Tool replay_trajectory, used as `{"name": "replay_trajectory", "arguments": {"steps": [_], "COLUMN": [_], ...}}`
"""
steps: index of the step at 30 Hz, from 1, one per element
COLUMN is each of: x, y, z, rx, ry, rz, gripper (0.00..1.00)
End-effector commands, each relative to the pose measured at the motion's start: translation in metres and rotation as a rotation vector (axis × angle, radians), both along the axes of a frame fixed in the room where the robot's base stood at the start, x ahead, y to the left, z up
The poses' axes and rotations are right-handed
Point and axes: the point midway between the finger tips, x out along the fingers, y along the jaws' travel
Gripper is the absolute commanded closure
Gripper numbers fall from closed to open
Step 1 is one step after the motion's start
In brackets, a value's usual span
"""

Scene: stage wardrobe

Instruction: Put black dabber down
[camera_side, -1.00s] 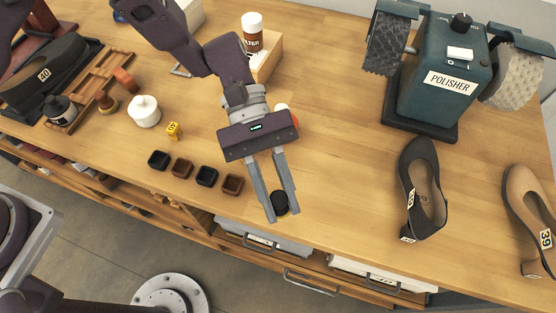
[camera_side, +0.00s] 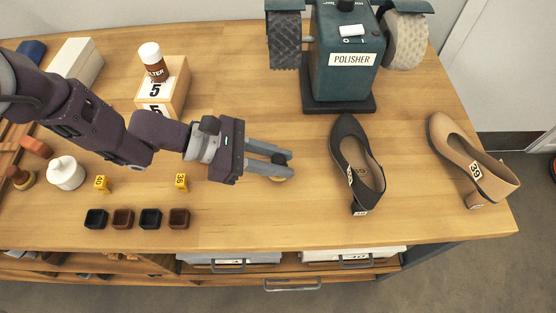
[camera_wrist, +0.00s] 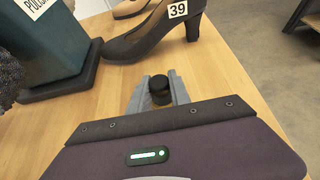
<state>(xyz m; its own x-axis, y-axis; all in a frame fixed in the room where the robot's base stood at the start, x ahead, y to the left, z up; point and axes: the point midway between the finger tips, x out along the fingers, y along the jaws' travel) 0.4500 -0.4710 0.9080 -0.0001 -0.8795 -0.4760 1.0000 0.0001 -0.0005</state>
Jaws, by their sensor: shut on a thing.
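My gripper (camera_side: 284,164) is shut on the black dabber, which shows between the fingers in the wrist view (camera_wrist: 160,90) as a dark round top over a yellowish lower part. In the side view only a little of the dabber (camera_side: 278,179) shows below the fingertips; the fingers hide the rest. The fingers point right, low over the table, a little left of the black shoe (camera_side: 350,155). I cannot tell whether the dabber's base touches the tabletop.
The polisher (camera_side: 345,75) stands behind. A tan shoe (camera_side: 465,160) is at the right. Several small square cups (camera_side: 150,218), yellow number tags (camera_side: 181,182) and a white jar (camera_side: 66,173) lie left. The table (camera_side: 290,220) in front of my gripper is bare.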

Motion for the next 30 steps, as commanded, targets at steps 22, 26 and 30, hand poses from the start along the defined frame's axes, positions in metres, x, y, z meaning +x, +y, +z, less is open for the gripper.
{"name": "replay_trajectory", "arguments": {"steps": [22,26,30], "x": [0.0,0.002,0.003], "y": [0.0,0.012,0.046], "z": [-0.008,0.001,0.019], "rx": [-0.001,0.0,0.0], "ry": [-0.001,-0.001,-0.002], "rz": [0.0,0.003,0.006], "gripper": [0.55,0.55,0.55]}}
